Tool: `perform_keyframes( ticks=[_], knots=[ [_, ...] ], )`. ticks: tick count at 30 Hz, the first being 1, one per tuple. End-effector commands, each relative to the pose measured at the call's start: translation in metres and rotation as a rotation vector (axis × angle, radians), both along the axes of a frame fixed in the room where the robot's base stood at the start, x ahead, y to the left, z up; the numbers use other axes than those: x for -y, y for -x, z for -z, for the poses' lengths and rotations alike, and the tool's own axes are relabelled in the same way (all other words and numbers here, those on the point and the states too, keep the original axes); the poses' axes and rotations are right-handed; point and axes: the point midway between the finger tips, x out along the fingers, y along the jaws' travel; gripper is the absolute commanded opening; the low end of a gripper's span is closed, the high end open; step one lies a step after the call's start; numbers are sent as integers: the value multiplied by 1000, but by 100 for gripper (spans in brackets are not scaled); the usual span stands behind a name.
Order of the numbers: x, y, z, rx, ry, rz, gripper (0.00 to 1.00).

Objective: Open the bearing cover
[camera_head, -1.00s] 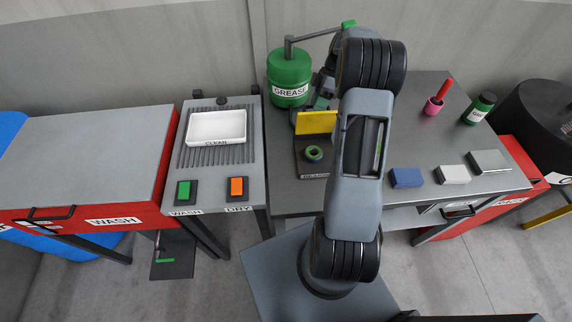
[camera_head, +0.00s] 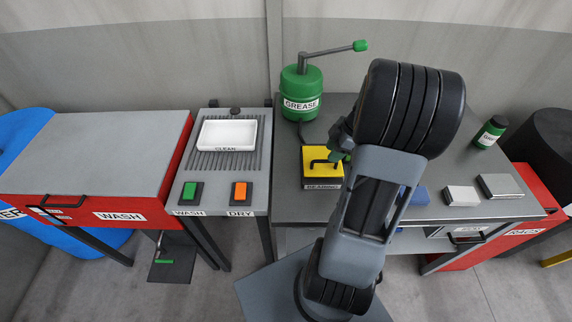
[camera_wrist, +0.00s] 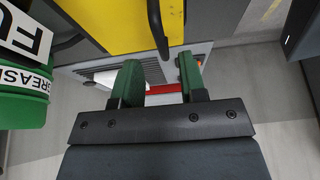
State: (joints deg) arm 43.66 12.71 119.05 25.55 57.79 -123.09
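The bearing box is shut in the head view: its yellow cover (camera_head: 317,164) lies flat, and the bearing inside is hidden. A black bar handle (camera_head: 321,163) stands on the cover. My gripper (camera_head: 338,157), with green fingers, is just right of the handle. The wrist view shows the fingers (camera_wrist: 158,80) apart with nothing held between them. The handle (camera_wrist: 158,28) there lies beyond the fingertips, in line with the gap, and the yellow cover (camera_wrist: 105,22) fills the top. I cannot tell whether a finger touches the handle.
The green grease pot (camera_head: 301,92) with its lever stands behind the box. Blue (camera_head: 420,196), white (camera_head: 461,195) and grey (camera_head: 500,186) blocks lie to the right. A white tray (camera_head: 228,135) and green and orange buttons are on the left stand. My arm hides part of the table.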

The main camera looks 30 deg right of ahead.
Motion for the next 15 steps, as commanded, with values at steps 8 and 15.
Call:
perform_keyframes(
  ticks=[8, 15],
  knots=[
    [20, 8, -53, 3, 2, -3, 38],
    [37, 17, -100, 1, 2, -5, 38]
  ],
)
